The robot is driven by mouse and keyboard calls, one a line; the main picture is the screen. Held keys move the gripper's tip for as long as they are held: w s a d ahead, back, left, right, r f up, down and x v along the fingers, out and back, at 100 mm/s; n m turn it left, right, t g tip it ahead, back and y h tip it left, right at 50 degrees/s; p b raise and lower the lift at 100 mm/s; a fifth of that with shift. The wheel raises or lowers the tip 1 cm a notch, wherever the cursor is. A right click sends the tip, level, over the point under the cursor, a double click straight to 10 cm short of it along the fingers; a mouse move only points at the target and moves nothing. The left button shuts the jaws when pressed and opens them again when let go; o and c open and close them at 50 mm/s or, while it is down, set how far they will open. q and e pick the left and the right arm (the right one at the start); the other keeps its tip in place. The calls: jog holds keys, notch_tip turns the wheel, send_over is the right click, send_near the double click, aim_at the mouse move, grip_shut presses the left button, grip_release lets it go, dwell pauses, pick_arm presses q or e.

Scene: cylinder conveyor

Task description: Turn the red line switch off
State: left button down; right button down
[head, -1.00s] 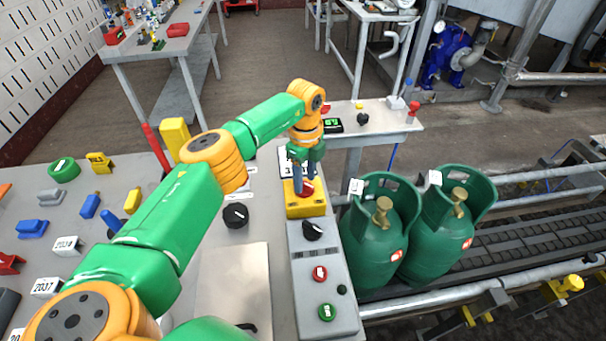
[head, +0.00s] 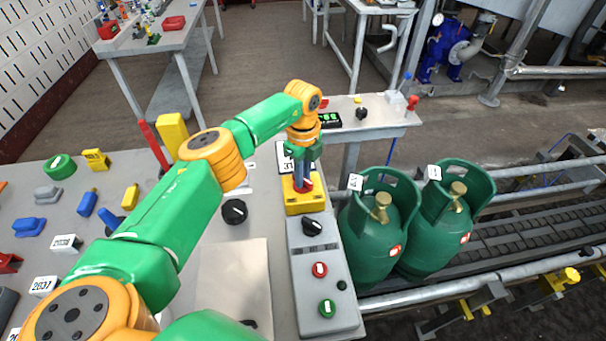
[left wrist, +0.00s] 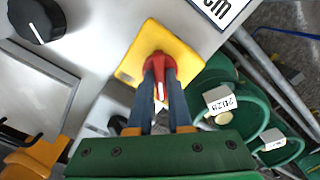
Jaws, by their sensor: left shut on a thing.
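The red line switch (head: 307,184) is a red rotary knob on a yellow box (head: 305,207), at the far end of the grey control panel. My left gripper (head: 301,182) points down over it, with its dark fingers closed around the knob. The left wrist view shows the red knob (left wrist: 159,62) on its yellow plate (left wrist: 132,66). There the left gripper's fingers (left wrist: 158,84) are on either side of the knob's grip. The fingers hide part of the knob in the head view. My right gripper is not in view.
Another black knob (head: 234,211) is to the left. Green gas cylinders (head: 372,235) stand close on the right, by the conveyor (head: 520,224).

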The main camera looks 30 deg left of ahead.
pick_arm(q)
jog(key=m, duration=0.8)
jog(key=shift+m, duration=0.3)
jog(key=m+b, duration=0.1)
jog(key=m, duration=0.3)
jog(key=shift+m, duration=2.3)
jog(key=c, duration=0.8)
grip_release()
jog(key=shift+c, duration=0.2)
